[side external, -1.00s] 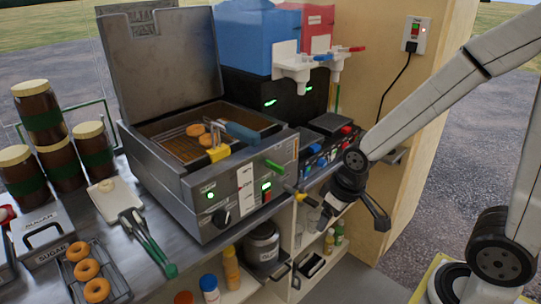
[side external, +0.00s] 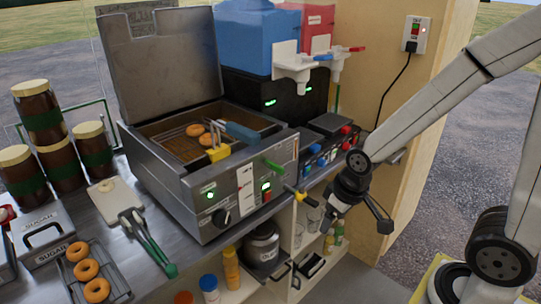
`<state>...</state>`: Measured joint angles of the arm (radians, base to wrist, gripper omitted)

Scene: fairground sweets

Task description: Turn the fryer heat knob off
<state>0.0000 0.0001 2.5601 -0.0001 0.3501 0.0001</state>
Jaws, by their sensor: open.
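The fryer (side external: 208,175) is a steel box with its lid raised, standing on the counter. Its black heat knob (side external: 221,217) is low on the front panel, left of the white label strip; its setting is too small to read. A green lamp (side external: 210,195) glows above the knob. My gripper (side external: 357,229) is open and empty, in front of the shelves to the right of the fryer. It is well apart from the knob and touches nothing that I can see.
A basket with doughnuts (side external: 195,130) sits in the fryer, its handle raised. Tongs (side external: 148,240) and a doughnut tray (side external: 97,268) lie left. Blue and red dispensers (side external: 258,40) stand behind.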

